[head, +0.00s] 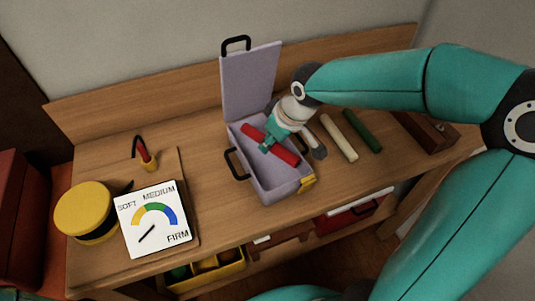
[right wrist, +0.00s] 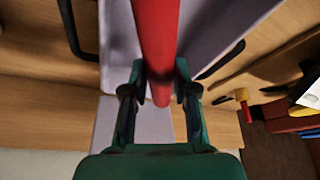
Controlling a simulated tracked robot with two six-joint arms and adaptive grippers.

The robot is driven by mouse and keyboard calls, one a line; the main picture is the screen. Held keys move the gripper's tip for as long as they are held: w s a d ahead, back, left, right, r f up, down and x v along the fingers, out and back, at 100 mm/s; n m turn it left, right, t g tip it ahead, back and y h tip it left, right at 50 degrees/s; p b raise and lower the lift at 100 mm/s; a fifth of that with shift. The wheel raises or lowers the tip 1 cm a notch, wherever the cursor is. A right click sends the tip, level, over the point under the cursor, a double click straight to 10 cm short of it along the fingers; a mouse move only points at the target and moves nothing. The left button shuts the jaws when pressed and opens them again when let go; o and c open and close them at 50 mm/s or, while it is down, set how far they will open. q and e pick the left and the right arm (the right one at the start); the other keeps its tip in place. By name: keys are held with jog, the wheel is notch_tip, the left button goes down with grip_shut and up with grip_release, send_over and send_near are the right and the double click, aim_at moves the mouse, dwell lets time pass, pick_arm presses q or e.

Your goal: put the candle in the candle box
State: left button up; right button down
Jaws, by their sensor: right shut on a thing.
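The lilac candle box (head: 270,190) stands on the bench with its lid (head: 250,85) raised at the back. A black handle (head: 236,163) is on its left side and a yellow latch (head: 307,184) is at its front. My right gripper (head: 268,145) is shut on a red candle (head: 284,155), which lies slantwise across the box opening. I cannot tell whether the candle touches the box. In the right wrist view the red candle (right wrist: 155,40) runs between the fingers (right wrist: 160,85), with lilac box surfaces behind it. My left gripper is not in view.
A cream candle (head: 338,137) and a green candle (head: 361,131) lie right of the box. A dark brown case (head: 428,131) is farther right. A firmness dial (head: 153,220) and a yellow round object (head: 84,208) are at the left.

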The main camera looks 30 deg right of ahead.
aim_at(268, 162)
notch_tip(268, 162, down, 3)
jog(key=shift+w+f, duration=0.1)
jog(key=shift+w, duration=0.05)
jog(key=shift+f, duration=1.5)
jog(key=c, duration=1.4)
grip_release()
jog(key=shift+f+b, duration=0.15)
jog(key=shift+b, duration=0.2)
jog(key=o, duration=0.5)
jog(key=shift+r, duration=0.2)
jog(key=shift+r, duration=0.25)
jog(key=v, duration=1.1)
jog(key=shift+s+r+p, duration=0.2)
jog(key=shift+s+p, duration=0.1)
jog(key=shift+s, duration=0.1)
